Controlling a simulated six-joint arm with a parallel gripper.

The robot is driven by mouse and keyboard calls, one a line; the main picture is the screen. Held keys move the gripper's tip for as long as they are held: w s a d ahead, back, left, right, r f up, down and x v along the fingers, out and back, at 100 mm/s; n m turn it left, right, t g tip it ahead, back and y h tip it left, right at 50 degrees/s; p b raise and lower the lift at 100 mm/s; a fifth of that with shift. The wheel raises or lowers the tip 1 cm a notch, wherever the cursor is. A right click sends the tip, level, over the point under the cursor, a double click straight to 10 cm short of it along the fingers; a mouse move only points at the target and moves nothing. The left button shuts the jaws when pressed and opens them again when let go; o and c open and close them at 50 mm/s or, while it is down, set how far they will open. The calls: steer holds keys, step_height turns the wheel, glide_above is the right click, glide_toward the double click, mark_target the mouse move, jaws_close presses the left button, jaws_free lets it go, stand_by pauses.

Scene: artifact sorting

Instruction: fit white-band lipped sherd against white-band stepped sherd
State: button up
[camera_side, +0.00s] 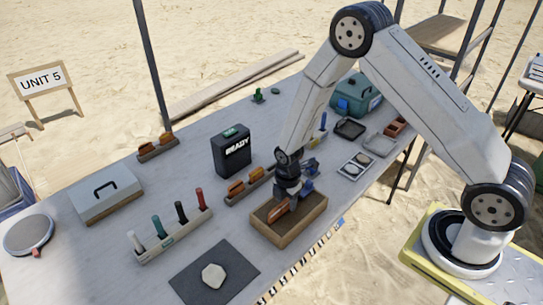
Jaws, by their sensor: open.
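My gripper (291,193) points down over the wooden tray (297,233) and is open. An orange-brown sherd (280,211) lies in the tray, just below and beside the jaws. I cannot tell whether the jaws touch it. Two more orange sherds stand in a wooden rack (232,202) left of the tray, and others stand in a second rack (146,158) farther back. White bands, lips and steps are too small to make out, so I cannot tell which sherd is which.
A black box reading READY (231,152) stands behind the near rack. A holder with several coloured tools (168,243), a dark mat (188,284) with a pale stone (213,276), and a grey case (105,194) are on the left. A teal box (357,96) stands at the back right.

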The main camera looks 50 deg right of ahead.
mark_target(287, 200)
steer(key=shift+r, duration=0.1)
steer(key=shift+r, duration=3.8)
steer(key=shift+r, duration=0.1)
steer(key=s+r+m+t, duration=0.2)
steer(key=s+r+m, duration=1)
steer(key=m, duration=0.6)
steer(key=shift+d+t, duration=0.3)
steer(key=shift+d, duration=0.1)
steer(key=shift+w, duration=0.1)
